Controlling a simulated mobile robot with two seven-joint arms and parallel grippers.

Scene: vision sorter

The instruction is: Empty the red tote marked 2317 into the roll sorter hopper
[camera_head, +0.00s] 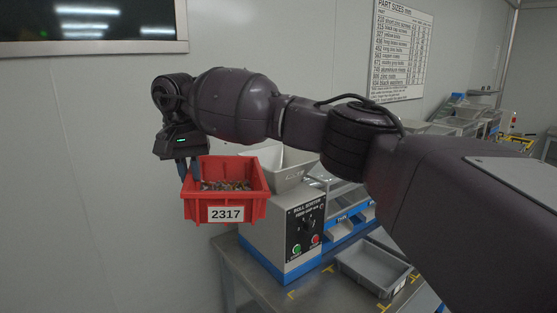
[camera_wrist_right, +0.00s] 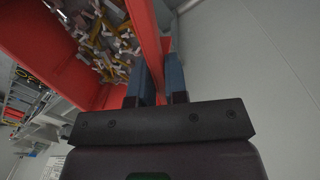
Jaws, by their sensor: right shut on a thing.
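The red tote (camera_head: 225,197) marked 2317 is held in the air, roughly level, just left of the roll sorter (camera_head: 290,235). Small mixed parts (camera_head: 226,186) lie inside it; they also show in the right wrist view (camera_wrist_right: 105,35). My right gripper (camera_head: 188,171) is shut on the tote's left wall. In the right wrist view its two blue fingers (camera_wrist_right: 158,78) stand either side of the red wall (camera_wrist_right: 147,35). The grey hopper (camera_head: 287,168) on top of the sorter is partly hidden behind my right arm and the tote. My left gripper is not in view.
The sorter stands on a metal table (camera_head: 325,292) with a grey tray (camera_head: 372,266) to its right. Blue-edged outlet bins (camera_head: 345,222) adjoin the sorter. A part-sizes chart (camera_head: 401,48) hangs on the wall. The space left of the tote is clear up to the wall.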

